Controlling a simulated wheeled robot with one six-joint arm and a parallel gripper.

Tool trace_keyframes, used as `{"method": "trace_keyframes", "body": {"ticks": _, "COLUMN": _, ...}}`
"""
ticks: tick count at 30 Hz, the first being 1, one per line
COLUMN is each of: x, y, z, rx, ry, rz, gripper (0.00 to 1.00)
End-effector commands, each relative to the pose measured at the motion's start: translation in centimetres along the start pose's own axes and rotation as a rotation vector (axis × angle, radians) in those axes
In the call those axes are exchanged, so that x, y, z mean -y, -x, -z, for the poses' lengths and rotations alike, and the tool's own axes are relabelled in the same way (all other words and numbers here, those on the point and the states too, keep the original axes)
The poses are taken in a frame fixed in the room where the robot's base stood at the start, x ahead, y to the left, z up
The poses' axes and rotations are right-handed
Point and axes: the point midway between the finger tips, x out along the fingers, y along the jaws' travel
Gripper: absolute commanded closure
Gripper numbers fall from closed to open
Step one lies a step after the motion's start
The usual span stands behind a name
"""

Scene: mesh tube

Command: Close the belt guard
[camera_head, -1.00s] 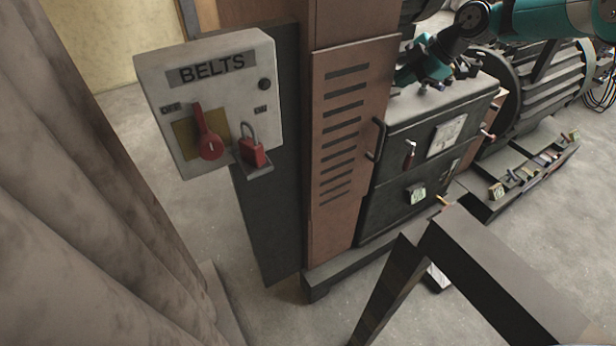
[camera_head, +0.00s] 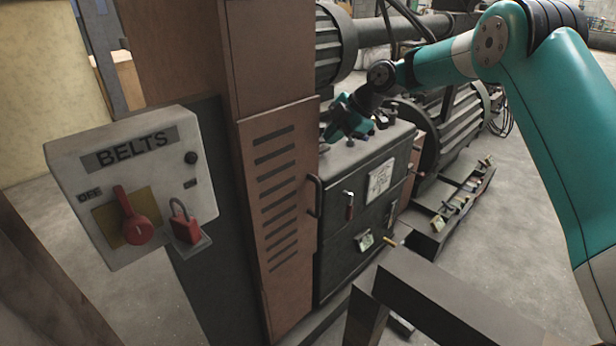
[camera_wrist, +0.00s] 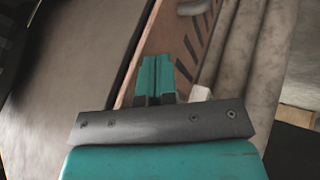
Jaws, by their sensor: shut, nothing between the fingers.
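The belt guard (camera_head: 275,205) appears to be the tall brown slotted panel on the brown cabinet, with a dark handle (camera_head: 316,195) on its right edge. I cannot tell exactly how far it stands from its frame. My gripper (camera_head: 331,134) is near the panel's upper right edge, above the dark cabinet. In the wrist view, my teal fingers (camera_wrist: 156,74) are together and empty. The slotted panel (camera_wrist: 185,38) shows beyond them, tilted in the picture. I cannot tell whether the fingertips touch it.
A grey BELTS switch box (camera_head: 130,190) with a red knob and red padlock stands at left. A dark cabinet (camera_head: 355,235) is right of the panel. A dark frame (camera_head: 450,305) stands in front. A low tray of parts (camera_head: 455,210) lies at right.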

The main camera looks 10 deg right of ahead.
Motion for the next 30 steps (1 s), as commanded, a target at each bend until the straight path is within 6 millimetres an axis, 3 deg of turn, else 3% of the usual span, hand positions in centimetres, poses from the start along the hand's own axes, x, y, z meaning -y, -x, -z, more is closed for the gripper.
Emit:
{"method": "trace_keyframes", "body": {"ticks": 2, "x": 1.5, "y": 0.0, "z": -0.3, "rx": -0.002, "ry": 0.004, "rz": 0.006, "gripper": 1.0}}
{"method": "trace_keyframes", "body": {"ticks": 6, "x": 0.9, "y": 4.0, "z": -0.1, "rx": -0.003, "ry": 0.008, "rz": 0.006, "gripper": 1.0}}
{"method": "trace_keyframes", "body": {"ticks": 13, "x": 0.6, "y": 8.3, "z": 0.1, "rx": -0.008, "ry": 0.011, "rz": 0.014, "gripper": 1.0}}
{"method": "trace_keyframes", "body": {"ticks": 23, "x": 0.7, "y": 10.2, "z": 0.7, "rx": -0.01, "ry": -0.005, "rz": 0.021, "gripper": 1.0}}
{"method": "trace_keyframes", "body": {"ticks": 26, "x": 1.4, "y": 10.5, "z": 3.2, "rx": -0.009, "ry": -0.087, "rz": 0.036, "gripper": 1.0}}
{"method": "trace_keyframes", "body": {"ticks": 30, "x": 4.7, "y": 11.3, "z": 9.8, "rx": 0.009, "ry": -0.342, "rz": 0.084, "gripper": 1.0}}
